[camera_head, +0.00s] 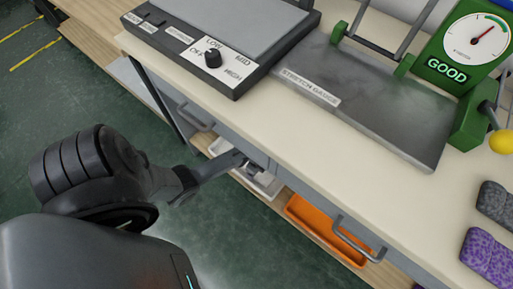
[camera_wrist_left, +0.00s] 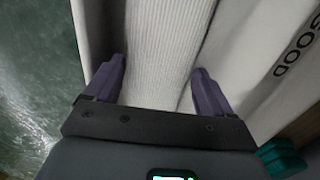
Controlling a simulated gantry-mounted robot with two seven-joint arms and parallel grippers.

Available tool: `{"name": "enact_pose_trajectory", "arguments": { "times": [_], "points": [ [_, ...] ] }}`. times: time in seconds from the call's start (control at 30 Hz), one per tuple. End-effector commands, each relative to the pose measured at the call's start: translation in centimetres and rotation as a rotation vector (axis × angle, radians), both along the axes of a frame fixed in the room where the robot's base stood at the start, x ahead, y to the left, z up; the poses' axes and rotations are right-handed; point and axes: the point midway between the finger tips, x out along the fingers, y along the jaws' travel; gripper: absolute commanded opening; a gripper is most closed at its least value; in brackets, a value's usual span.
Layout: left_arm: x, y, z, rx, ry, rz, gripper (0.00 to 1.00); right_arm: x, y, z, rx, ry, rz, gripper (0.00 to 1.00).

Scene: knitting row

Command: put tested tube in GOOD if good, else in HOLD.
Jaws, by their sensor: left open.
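A stretch gauge (camera_head: 476,42) on the table shows a lit green GOOD sign under its dial. My left gripper (camera_head: 252,165) reaches below the table's front edge, over a white bin (camera_head: 266,188). In the left wrist view my left gripper (camera_wrist_left: 157,72) is open, its two purple fingers apart. A white ribbed tube (camera_wrist_left: 160,50) lies between and beyond the fingers and appears to be inside the bin. A pale wall marked GOOD (camera_wrist_left: 296,48) stands to the right. Whether the fingers touch the tube cannot be told. My right gripper is not in view.
An orange bin (camera_head: 318,229) sits on the lower shelf to the right, its label not visible. A drawer handle (camera_head: 358,240) juts out near it. The gauge's metal plate (camera_head: 400,115) is empty. Grey (camera_head: 496,203) and purple (camera_head: 488,256) knit pieces lie at the table's right.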

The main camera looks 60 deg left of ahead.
Motion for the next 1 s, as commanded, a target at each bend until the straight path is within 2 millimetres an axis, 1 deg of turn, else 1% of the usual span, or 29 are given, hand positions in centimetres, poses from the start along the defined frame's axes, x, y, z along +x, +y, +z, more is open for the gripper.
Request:
{"name": "enact_pose_trajectory", "arguments": {
  "times": [0.13,0.23,0.5,0.6,0.7,1.0],
  "points": [
    [0.0,0.0,0.5,0.000,0.000,0.000,0.84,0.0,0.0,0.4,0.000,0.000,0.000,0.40],
    [0.0,0.0,1.3,0.000,0.000,0.000,0.84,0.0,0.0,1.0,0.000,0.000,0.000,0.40],
    [0.0,0.0,4.6,0.000,-0.001,-0.001,0.84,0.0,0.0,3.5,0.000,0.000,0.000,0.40],
    [0.0,0.0,5.4,0.000,0.000,-0.001,0.84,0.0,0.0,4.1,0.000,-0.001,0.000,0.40],
    [0.0,0.0,5.8,0.000,0.001,0.000,0.84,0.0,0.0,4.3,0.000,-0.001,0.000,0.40],
    [0.0,0.0,5.7,0.000,0.001,0.000,0.84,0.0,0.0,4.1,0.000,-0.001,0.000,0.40]
  ]
}}
